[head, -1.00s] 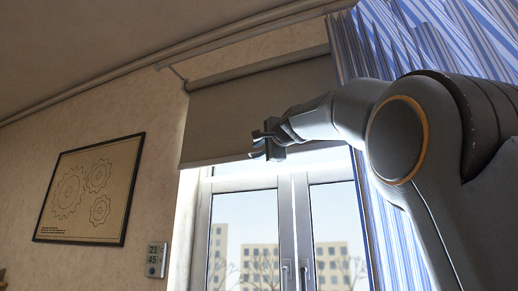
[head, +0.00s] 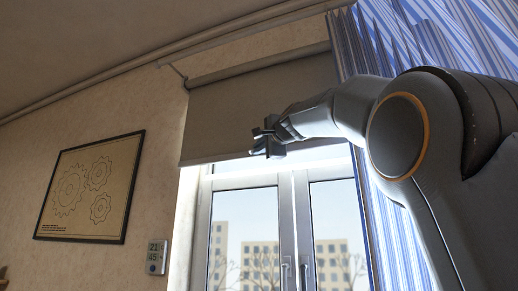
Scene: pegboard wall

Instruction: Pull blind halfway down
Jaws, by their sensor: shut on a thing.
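A grey-beige roller blind (head: 235,112) hangs over the top part of the window (head: 290,225). Its lower edge lies slightly below the top of the window frame, and most of the glass below is uncovered. My gripper (head: 262,142) is at the blind's lower edge, right of its left corner, and is shut on the blind. The fingers and my arm hide that part of the edge and the blind's right portion.
A blue striped curtain (head: 440,32) hangs at the right, behind my arm. The space below my gripper, before the glass, is clear.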

